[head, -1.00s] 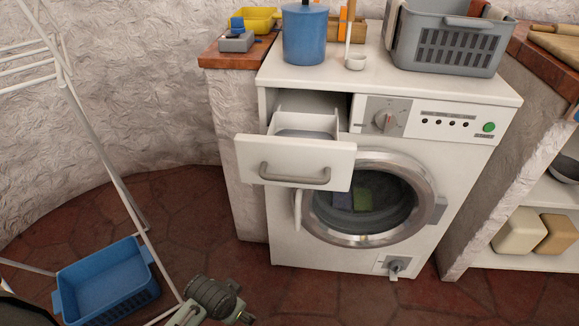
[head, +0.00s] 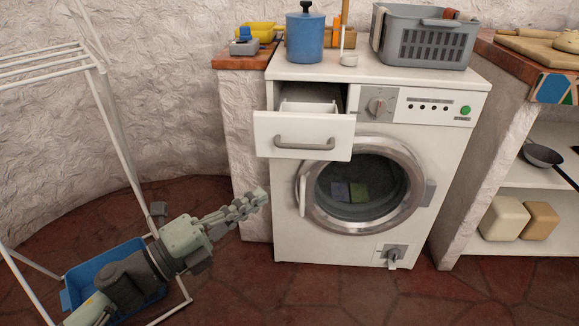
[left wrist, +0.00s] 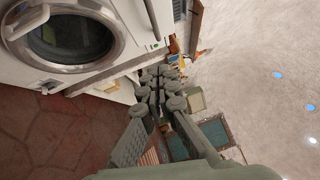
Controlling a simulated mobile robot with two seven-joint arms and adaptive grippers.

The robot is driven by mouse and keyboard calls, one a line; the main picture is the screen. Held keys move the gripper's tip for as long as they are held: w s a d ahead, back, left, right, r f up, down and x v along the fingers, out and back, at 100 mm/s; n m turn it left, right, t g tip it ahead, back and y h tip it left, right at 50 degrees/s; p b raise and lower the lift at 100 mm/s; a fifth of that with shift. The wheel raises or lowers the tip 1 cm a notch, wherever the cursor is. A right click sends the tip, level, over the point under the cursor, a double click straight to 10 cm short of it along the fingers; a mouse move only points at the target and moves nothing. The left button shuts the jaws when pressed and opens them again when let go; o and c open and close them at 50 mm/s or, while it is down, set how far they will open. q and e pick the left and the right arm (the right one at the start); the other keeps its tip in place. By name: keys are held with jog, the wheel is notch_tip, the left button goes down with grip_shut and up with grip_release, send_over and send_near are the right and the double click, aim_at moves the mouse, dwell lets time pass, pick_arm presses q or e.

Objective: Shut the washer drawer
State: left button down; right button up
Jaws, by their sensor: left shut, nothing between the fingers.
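The white washer (head: 260,200) stands against the wall, and its drawer (head: 270,133) at the top left is pulled out, with a grey bar handle (head: 304,143) on its front. My left gripper (head: 262,196) is shut and empty, left of the washer's front and lower than the drawer, apart from it. In the left wrist view the gripper's fingers (left wrist: 160,80) are together, and the washer door (left wrist: 68,40) shows at the upper left. The drawer is not clear in that view. My right gripper is in neither view.
A white drying rack (head: 112,130) and a blue basket (head: 75,290) stand at the left, by my left arm. A blue pot (head: 305,38) and a grey laundry basket (head: 424,42) stand on top of the washer. Shelves (head: 530,175) are at the right.

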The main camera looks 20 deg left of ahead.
pick_arm(q)
jog(key=p, duration=0.2)
send_near(309, 148)
jog(key=w+d, duration=0.2)
jog(key=d, duration=0.2)
jog(key=shift+w+a+r, duration=0.15)
jog(key=shift+w+a, duration=0.1)
jog(key=shift+w, duration=0.5)
jog(key=shift+w+a+r, duration=0.1)
jog(key=shift+w+a, duration=0.15)
jog(key=shift+w, duration=0.55)
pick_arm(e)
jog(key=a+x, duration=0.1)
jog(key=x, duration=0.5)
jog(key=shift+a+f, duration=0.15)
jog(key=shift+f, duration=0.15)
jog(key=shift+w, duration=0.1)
